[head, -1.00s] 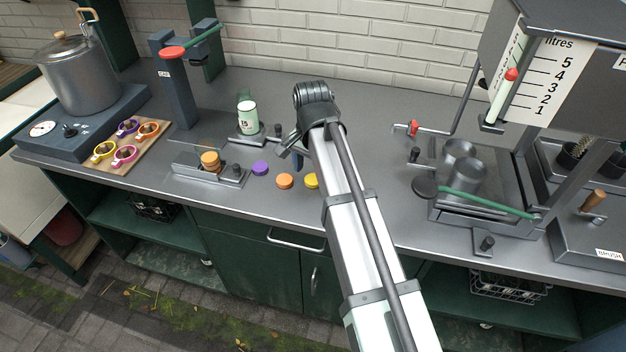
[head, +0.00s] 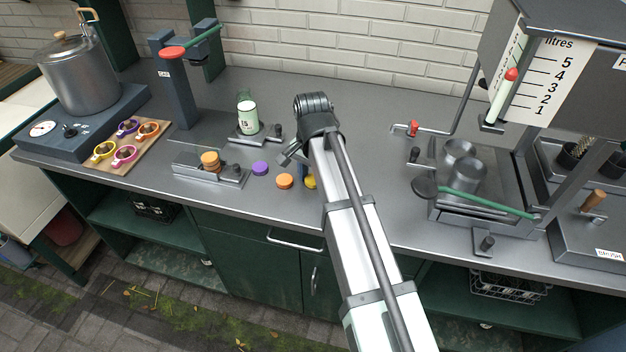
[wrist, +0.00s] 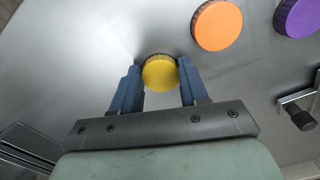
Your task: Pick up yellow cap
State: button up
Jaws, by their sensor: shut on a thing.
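The yellow cap (wrist: 160,72) sits between the two blue fingers of my gripper (wrist: 160,78) in the wrist view, and the fingers are shut on its sides. In the head view the yellow cap (head: 310,182) shows beside my arm, partly hidden by it and by a finger. It appears at counter level; I cannot tell whether it touches the counter.
An orange cap (head: 285,181) lies close to the left of the yellow cap, with a purple cap (head: 260,168) farther left. A small stand (head: 210,174) holds stacked orange caps. A bottle (head: 247,118) stands behind. The counter (head: 360,110) is clear around the back.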

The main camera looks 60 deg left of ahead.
aim_at(311, 180)
jog(key=shift+c, duration=0.7)
jog(key=s+a+r, duration=0.2)
jog(key=s+r, duration=0.2)
jog(key=r, duration=0.7)
jog(key=shift+n, duration=0.5)
jog(key=shift+s+a+r, duration=0.35)
jog(key=shift+a+r, duration=0.8)
jog(key=shift+a, duration=2.95)
jog(key=shift+s+a+r, duration=0.4)
jog(key=shift+a+r, duration=0.8)
jog(key=shift+a, duration=2.9)
jog(key=shift+s+a+r, duration=0.35)
jog(key=shift+a+r, duration=0.8)
jog(key=shift+a, duration=2.95)
jog(key=shift+f, duration=0.15)
jog(key=shift+f, duration=0.45)
